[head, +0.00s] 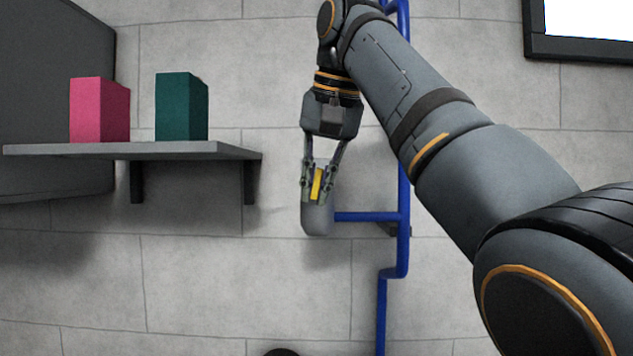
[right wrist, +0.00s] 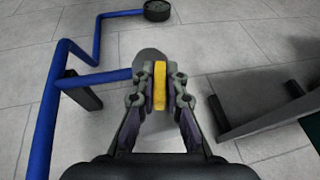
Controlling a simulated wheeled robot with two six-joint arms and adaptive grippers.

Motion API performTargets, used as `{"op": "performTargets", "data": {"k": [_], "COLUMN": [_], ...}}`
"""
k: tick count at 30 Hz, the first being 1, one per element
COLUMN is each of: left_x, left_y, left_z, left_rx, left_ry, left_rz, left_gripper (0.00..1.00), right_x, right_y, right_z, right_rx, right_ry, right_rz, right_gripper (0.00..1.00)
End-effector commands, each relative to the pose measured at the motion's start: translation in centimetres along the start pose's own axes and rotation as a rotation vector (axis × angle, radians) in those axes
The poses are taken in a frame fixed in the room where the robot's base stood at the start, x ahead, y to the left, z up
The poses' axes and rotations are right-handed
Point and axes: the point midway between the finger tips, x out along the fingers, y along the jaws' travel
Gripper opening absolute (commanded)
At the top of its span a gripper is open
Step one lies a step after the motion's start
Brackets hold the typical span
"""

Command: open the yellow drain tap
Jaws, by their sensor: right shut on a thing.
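The yellow drain tap (head: 317,184) is a narrow yellow handle on a grey rounded body (head: 318,219) at the end of a blue pipe. My right gripper (head: 318,184) reaches down from above and is shut on the yellow handle, one finger on each side. In the right wrist view the yellow handle (right wrist: 159,86) stands between the two fingertips (right wrist: 160,90), with the grey body behind it. The fingers cover part of the handle's sides. My left gripper is not in view.
The blue pipe (head: 404,222) runs up and down the tiled wall, right of the tap. A grey shelf (head: 120,151) at left carries a pink box (head: 100,110) and a green box (head: 181,107). A black round thing (right wrist: 157,10) is at the top in the right wrist view.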

Motion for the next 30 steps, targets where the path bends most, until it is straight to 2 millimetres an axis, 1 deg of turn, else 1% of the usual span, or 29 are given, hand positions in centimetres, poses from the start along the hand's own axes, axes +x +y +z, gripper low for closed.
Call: {"op": "performTargets", "data": {"k": [1,8,9,13,26,29,30], "left_x": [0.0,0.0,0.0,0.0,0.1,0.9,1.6], "left_y": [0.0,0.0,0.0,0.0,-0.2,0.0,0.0], "left_z": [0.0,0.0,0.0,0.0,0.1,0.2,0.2], "left_rx": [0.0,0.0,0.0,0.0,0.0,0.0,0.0], "left_ry": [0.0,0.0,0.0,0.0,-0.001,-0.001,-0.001], "left_rz": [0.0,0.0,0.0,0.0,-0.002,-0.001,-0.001], "left_gripper": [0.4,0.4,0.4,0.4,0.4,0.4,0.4], "right_x": [-0.3,-0.3,-0.3,-0.2,0.0,0.3,0.5], "right_y": [0.0,0.0,0.0,0.0,0.0,0.1,0.2], "right_z": [-0.1,-0.1,-0.1,-0.1,0.0,0.0,0.1], "right_rx": [0.0,0.0,0.0,0.001,0.002,0.017,0.031], "right_ry": [0.008,0.009,0.009,0.007,0.002,0.004,0.005], "right_rz": [-0.002,-0.003,-0.003,-0.002,-0.004,-0.041,-0.072], "right_gripper": [0.0,0.0,0.16,0.34,0.34,0.34,0.34]}}
